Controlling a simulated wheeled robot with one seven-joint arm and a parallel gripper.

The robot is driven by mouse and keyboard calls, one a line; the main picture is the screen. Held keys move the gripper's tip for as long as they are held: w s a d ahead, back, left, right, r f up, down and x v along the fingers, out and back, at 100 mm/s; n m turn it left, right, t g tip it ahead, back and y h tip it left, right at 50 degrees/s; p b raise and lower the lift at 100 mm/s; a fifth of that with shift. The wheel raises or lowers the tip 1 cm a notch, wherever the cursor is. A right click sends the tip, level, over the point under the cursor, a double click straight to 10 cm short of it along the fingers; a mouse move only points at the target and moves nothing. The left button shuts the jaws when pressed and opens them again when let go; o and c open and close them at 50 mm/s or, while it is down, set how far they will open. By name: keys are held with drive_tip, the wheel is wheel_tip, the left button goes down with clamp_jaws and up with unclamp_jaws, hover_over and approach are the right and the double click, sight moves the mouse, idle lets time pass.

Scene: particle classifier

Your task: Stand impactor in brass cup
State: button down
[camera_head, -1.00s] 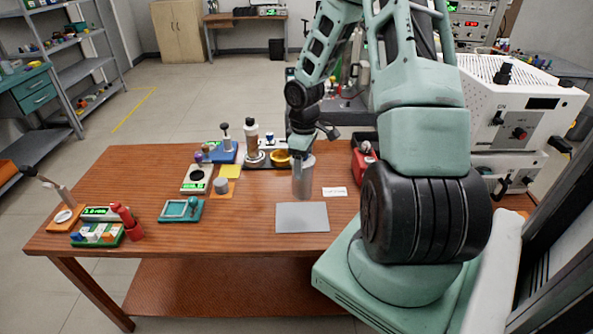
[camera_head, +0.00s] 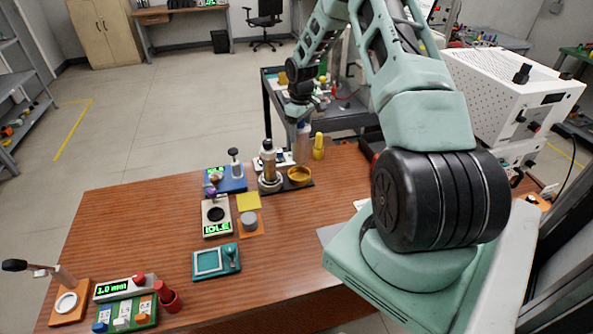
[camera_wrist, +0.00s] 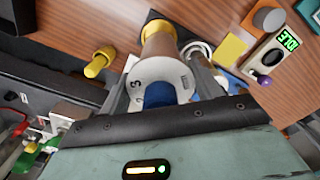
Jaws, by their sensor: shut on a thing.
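My gripper (camera_head: 301,112) is shut on the impactor, a grey metal cylinder (camera_head: 303,138) that hangs roughly upright. In the wrist view, its pale numbered top and blue centre (camera_wrist: 160,88) sit between my fingers, and its shiny body extends away from me. The brass cup (camera_head: 300,175) is a yellow round cup on a dark base near the table's far edge. In the head view, the impactor appears just above or behind the cup, and I cannot tell whether they touch.
The table centre is clear.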

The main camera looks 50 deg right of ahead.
sight(300, 152)
drive_tip(key=shift+w+d+f, duration=0.1)
drive_tip(key=shift+w+f, duration=0.1)
wheel_tip(300, 152, down, 8)
drive_tip(key=p, duration=0.3)
drive_tip(key=shift+f+p, duration=0.15)
drive_tip(key=shift+p, duration=0.15)
drive_tip(key=shift+f, duration=0.6)
drive_tip(key=shift+f, duration=0.2)
drive_tip(key=shift+c, duration=1.5)
unclamp_jaws()
drive_tip(key=shift+r, duration=0.1)
